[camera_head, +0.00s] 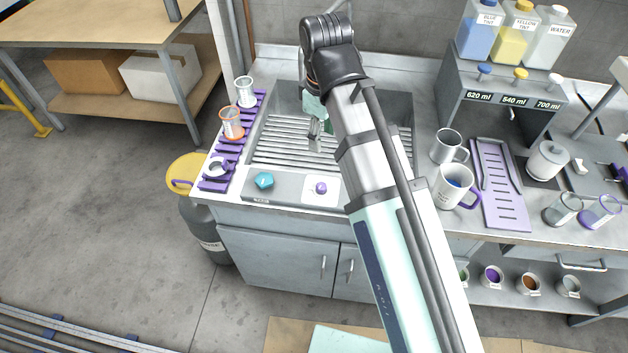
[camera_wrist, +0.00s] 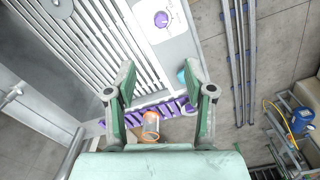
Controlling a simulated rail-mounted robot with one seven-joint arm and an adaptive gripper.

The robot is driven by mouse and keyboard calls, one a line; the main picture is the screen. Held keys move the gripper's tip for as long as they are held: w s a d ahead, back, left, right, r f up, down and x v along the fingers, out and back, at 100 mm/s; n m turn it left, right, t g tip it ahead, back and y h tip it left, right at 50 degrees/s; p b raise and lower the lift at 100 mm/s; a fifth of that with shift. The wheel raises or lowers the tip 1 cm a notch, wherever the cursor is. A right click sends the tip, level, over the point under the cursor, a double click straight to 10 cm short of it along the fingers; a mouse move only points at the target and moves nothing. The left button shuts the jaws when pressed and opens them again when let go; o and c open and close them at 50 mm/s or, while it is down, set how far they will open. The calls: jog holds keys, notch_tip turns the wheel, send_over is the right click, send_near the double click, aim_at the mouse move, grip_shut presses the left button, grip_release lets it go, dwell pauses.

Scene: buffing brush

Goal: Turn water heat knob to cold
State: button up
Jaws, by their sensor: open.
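A steel sink (camera_head: 258,150) with a slatted bottom is set in the counter. On its front panel are a teal knob (camera_head: 264,180) at left and a purple knob (camera_head: 321,188) on a white plate. The lettering by them is too small to read, so I cannot tell which sets heat. My gripper (camera_head: 316,130) is over the sink basin, behind the knobs and apart from both. In the wrist view my gripper (camera_wrist: 157,77) is open and empty. There the purple knob (camera_wrist: 161,19) is at the top, and the teal knob (camera_wrist: 182,77) is partly hidden by the right finger.
A purple rack (camera_head: 216,172) with several cups runs along the sink's left side. A dispenser (camera_head: 500,105) with bottles is at the back right. The floor left of the counter is mostly clear.

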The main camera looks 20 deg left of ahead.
aim_at(321, 185)
notch_tip(321, 185, down, 17)
jog(key=shift+s+f+p, duration=0.1)
jog(key=shift+f+p, duration=0.1)
jog(key=shift+p, duration=0.75)
grip_shut()
